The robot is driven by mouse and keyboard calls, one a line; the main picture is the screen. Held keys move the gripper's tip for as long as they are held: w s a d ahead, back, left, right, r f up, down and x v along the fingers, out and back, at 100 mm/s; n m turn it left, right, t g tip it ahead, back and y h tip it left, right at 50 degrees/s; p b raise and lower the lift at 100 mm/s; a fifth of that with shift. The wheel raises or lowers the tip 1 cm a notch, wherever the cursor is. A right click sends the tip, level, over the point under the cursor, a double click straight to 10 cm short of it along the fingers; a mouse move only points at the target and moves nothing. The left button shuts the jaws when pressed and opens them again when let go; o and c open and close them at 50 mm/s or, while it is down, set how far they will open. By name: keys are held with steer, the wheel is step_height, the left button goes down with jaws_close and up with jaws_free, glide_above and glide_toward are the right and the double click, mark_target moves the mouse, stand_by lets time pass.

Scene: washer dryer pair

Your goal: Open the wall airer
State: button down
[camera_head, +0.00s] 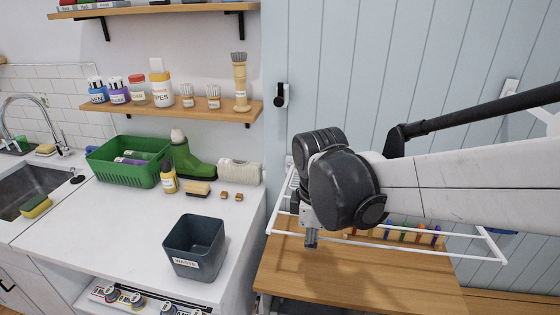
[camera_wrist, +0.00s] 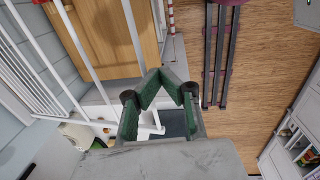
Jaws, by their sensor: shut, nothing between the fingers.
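The wall airer (camera_head: 390,247) is a white wire frame on the blue panelled wall. It stands out from the wall, above the wooden worktop. In the wrist view its parallel white bars (camera_wrist: 40,52) run down the left side, and one long bar passes just left of the fingers. My gripper (camera_head: 311,240) points down at the airer's front left part in the head view. Its green fingers (camera_wrist: 168,82) are shut and empty in the wrist view. I cannot tell whether they touch the bar. My arm hides the airer's middle and back.
The wooden worktop (camera_head: 345,278) lies under the airer, with coloured pegs (camera_head: 405,236) at its back. To the left, a white counter (camera_head: 110,222) holds a dark waste bin (camera_head: 195,248) and a green basket (camera_head: 128,168). A shelf (camera_head: 180,108) with bottles and brushes hangs above.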

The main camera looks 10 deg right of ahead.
steer(key=shift+w+d+f+b, duration=0.1)
steer(key=shift+w+f+b, duration=0.1)
steer(key=shift+f+b, duration=0.5)
steer(key=shift+w+f+b, duration=0.2)
steer(key=shift+f+b, duration=0.05)
steer(key=shift+f, duration=0.85)
steer(key=shift+r, duration=0.1)
steer(key=s+a+r+p, duration=0.1)
steer(key=s+r+p, duration=0.2)
steer(key=r, duration=1)
steer(key=s+d+f+m+t+b, duration=0.4)
steer(key=f+m, duration=0.5)
steer(key=m, duration=0.5)
steer(key=d+t+b, duration=0.2)
steer(key=d, duration=0.1)
steer(key=shift+s+d+f, duration=0.35)
steer(key=shift+f, duration=0.05)
